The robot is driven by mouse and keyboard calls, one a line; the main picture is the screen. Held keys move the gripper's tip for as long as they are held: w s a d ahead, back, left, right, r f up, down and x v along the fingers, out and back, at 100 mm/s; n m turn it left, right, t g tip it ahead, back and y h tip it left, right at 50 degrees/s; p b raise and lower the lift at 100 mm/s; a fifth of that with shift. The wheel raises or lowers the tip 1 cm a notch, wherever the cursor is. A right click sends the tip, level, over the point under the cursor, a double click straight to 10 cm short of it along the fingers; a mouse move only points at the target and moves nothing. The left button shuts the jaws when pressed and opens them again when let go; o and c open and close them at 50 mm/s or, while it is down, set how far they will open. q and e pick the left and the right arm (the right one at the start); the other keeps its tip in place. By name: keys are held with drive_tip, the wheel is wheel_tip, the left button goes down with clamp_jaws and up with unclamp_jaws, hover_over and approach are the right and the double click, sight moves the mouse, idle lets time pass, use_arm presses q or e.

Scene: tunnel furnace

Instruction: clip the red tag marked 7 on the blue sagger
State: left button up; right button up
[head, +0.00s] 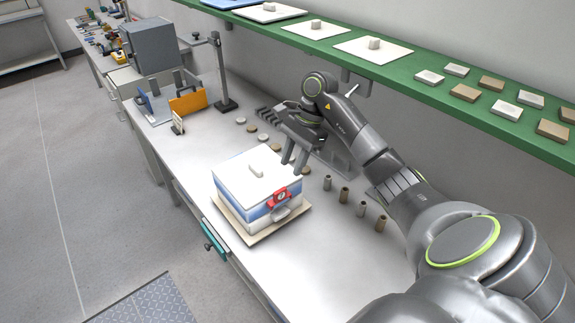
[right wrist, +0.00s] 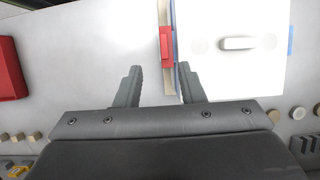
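The sagger (head: 229,203) is a white box with a blue band and a white lid, standing on a thin tan board (head: 257,239). A red tag (head: 279,198) with a white round mark sits at the upper edge of its near right side; the number is too small to read. In the right wrist view the tag (right wrist: 166,47) shows against the sagger's edge, beside the white lid (right wrist: 225,70). My left gripper is not in view.
Several small grey and brown cylinders (head: 344,195) stand right of the sagger, and several discs (head: 252,128) lie behind it. A green shelf (head: 440,88) overhangs the back. A stand (head: 222,75) and an orange holder (head: 187,101) are farther left. The bench front-left is clear.

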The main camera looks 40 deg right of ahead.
drive_tip(key=p+v, duration=0.4)
drive_tip(key=v, duration=0.3)
drive_tip(key=shift+r, duration=0.1)
